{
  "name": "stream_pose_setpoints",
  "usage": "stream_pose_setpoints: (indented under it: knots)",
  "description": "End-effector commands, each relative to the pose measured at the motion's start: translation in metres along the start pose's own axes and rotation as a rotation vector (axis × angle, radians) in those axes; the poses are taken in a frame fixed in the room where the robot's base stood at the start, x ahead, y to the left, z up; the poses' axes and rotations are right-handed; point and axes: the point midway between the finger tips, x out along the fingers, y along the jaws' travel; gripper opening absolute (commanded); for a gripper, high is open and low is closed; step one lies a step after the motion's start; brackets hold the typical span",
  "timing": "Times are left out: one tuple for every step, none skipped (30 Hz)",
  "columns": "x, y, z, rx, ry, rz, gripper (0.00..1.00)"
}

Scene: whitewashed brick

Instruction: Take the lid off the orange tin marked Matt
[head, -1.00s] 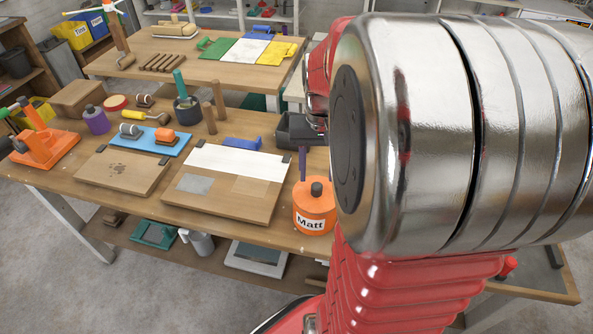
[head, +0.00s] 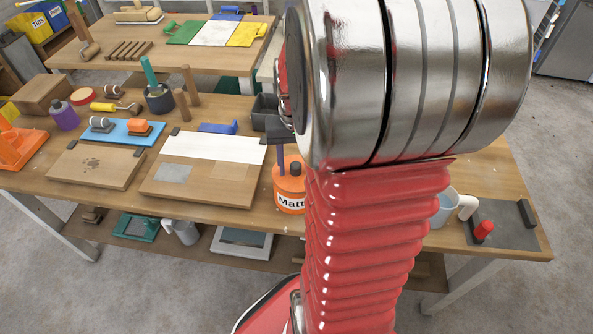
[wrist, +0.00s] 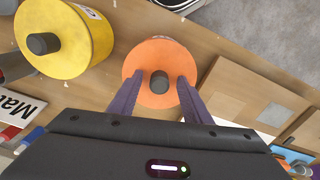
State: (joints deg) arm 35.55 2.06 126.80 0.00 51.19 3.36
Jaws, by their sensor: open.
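The orange tin (head: 288,187) marked Matt stands upright near the front edge of the table, partly hidden by my arm in the head view. Its lid (wrist: 154,58) is on, with a dark knob (wrist: 159,82) in the middle; both show from above in the wrist view. My gripper (wrist: 155,92) is open, its two purple fingers pointing at the lid, one on each side of the knob. I cannot tell whether the fingers touch the lid. In the head view one purple finger (head: 281,158) shows just behind or above the tin.
A yellow tin (wrist: 68,40) with a dark knob stands near the orange one. A label marked Mat (wrist: 15,107) lies close by. A board with a white panel (head: 214,148) lies left of the tin. A light blue mug (head: 444,208) and a grey plate (head: 503,226) are on the right.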

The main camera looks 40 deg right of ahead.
Motion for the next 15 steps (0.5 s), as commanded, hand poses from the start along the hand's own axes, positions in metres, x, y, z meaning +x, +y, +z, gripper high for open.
stream_pose_setpoints:
  knots:
    - [0.0001, -0.0001, 0.0, 0.0, 0.0, 0.0, 0.44]
    - [0.0, -0.0001, -0.0001, 0.0, 0.0, 0.0, 0.44]
    - [-0.0001, -0.0002, -0.0001, 0.0, 0.0, 0.0, 0.44]
    - [-0.0001, -0.0002, -0.0001, 0.0, 0.0, 0.0, 0.44]
    - [-0.0002, -0.0002, -0.0001, 0.0, 0.001, 0.0, 0.44]
    - [-0.0002, -0.0002, -0.0001, 0.0, 0.001, 0.0, 0.44]
    - [-0.0002, -0.0002, -0.0001, 0.0, 0.001, 0.0, 0.44]
    - [-0.0003, -0.0003, -0.0001, -0.001, 0.001, 0.0, 0.44]
    - [-0.0003, -0.0003, -0.0001, -0.001, 0.001, 0.0, 0.44]
    - [-0.0003, -0.0003, -0.0001, -0.001, 0.001, 0.0, 0.44]
    - [-0.0004, -0.0003, -0.0001, -0.001, 0.001, 0.0, 0.44]
    - [-0.0004, -0.0003, -0.0002, -0.001, 0.001, 0.0, 0.44]
    - [-0.0004, -0.0003, -0.0002, -0.001, 0.001, 0.0, 0.44]
    - [-0.0004, -0.0004, -0.0002, -0.001, 0.001, 0.0, 0.44]
    - [-0.0004, -0.0004, -0.0002, -0.001, 0.001, 0.0, 0.42]
